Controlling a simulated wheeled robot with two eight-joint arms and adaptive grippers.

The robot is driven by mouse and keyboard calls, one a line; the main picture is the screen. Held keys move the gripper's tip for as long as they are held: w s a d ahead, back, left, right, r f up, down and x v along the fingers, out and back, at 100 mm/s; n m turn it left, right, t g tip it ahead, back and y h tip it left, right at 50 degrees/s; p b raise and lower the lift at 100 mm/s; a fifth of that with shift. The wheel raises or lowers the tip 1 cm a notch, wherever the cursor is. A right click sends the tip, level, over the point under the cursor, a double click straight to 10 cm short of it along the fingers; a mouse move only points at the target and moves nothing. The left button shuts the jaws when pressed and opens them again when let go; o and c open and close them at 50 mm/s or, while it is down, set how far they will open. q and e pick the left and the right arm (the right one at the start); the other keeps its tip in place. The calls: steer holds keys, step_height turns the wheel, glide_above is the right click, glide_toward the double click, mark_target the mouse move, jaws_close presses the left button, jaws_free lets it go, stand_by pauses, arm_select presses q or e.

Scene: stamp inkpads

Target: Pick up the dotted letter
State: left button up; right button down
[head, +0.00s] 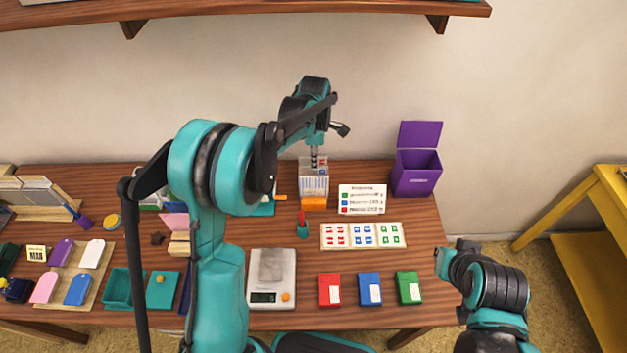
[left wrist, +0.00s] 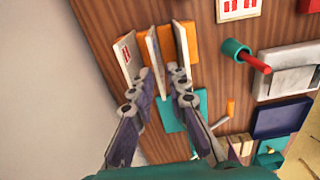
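An orange letter holder (head: 314,204) stands at the back of the table with upright white letters (head: 313,186) in it. The front one carries blue marks; I cannot tell which letter is dotted. My left gripper (head: 315,160) is right above the holder, pointing down. In the left wrist view, the holder (left wrist: 186,35) has several letters in slots. My left gripper (left wrist: 162,72) has its fingers apart, with the middle letter (left wrist: 157,62) between them. Contact is not clear. My right gripper (head: 455,250) is off the table's right edge, and its fingers are unclear.
A purple box (head: 416,172) and a legend card (head: 362,199) stand right of the holder. A stamp sheet (head: 362,236), a red-handled stamp in a teal cup (head: 302,230), a scale (head: 271,291) and red, blue and green inkpads (head: 369,289) lie in front. A shelf (head: 250,12) hangs above.

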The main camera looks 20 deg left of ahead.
arm_select(q)
step_height(320, 180, down, 3)
steer(key=shift+w+f+b, duration=0.1)
steer(key=shift+w+b, duration=0.05)
steer(key=shift+b, duration=0.4)
steer(key=f+b, duration=0.1)
steer(key=f, duration=0.1)
steer(key=f+b, duration=0.1)
steer(key=f, duration=0.2)
steer(key=shift+w+a, duration=0.1)
steer(key=shift+a, duration=0.1)
steer(key=shift+r, duration=0.15)
jaws_close()
